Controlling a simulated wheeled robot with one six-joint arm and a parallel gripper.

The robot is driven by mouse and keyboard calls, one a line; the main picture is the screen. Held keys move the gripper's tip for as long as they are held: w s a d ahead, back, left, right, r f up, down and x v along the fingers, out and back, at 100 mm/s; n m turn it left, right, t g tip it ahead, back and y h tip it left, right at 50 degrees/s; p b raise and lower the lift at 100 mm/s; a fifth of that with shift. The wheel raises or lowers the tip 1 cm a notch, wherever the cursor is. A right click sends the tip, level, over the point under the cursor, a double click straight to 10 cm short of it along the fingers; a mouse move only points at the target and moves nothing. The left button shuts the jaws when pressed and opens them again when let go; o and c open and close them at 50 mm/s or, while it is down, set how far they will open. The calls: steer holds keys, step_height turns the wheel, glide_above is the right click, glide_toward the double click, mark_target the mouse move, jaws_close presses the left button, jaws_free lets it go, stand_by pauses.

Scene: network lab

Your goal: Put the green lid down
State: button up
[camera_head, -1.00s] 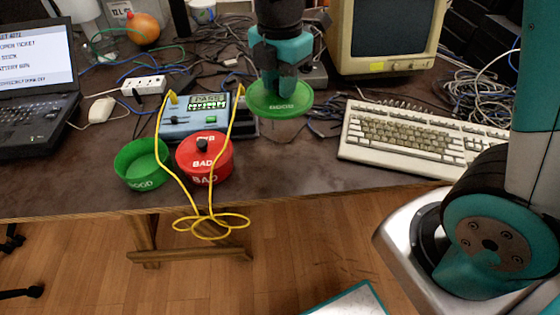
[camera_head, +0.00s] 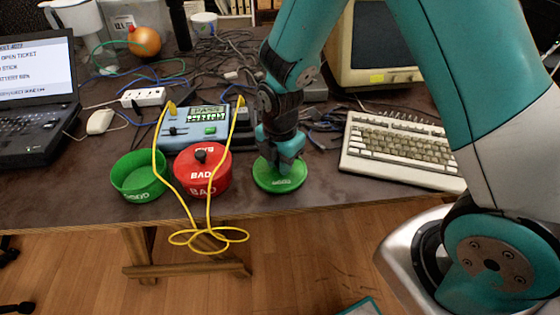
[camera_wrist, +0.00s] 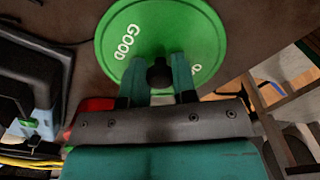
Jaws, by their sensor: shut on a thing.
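The green lid (camera_head: 279,180) is a round disc at the table's front part, right of the red BAD container (camera_head: 203,172). It looks level and at or very near the tabletop; I cannot tell if it touches. My gripper (camera_head: 283,163) points down over it. In the wrist view my gripper (camera_wrist: 159,78) is shut on the lid's dark knob, and the lid (camera_wrist: 150,35) shows the word GOOD. The green GOOD container (camera_head: 139,178) stands open at the left. The red container has its lid on, with a dark knob.
A blue tester (camera_head: 193,125) with yellow leads (camera_head: 207,236) stands behind the red container; the leads hang over the table's front edge. A keyboard (camera_head: 405,150) lies to the right. A power strip (camera_head: 143,97), mouse (camera_head: 100,121) and laptop (camera_head: 35,110) are at left. Bare tabletop (camera_head: 330,185) lies right of the lid.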

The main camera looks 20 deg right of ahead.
steer(key=o, duration=0.9)
steer(key=shift+f, duration=0.1)
step_height(320, 180, up, 12)
steer(key=p, duration=0.1)
steer(key=s+a+r+m+y, duration=0.2)
steer(key=s+r+m, duration=0.4)
steer(key=s+m, duration=0.2)
steer(key=s+a+r+m+y, duration=0.2)
steer(key=s+r+m, duration=0.4)
steer(key=s+m, duration=0.2)
steer(key=s, duration=0.2)
steer(key=shift+s+a, duration=0.3)
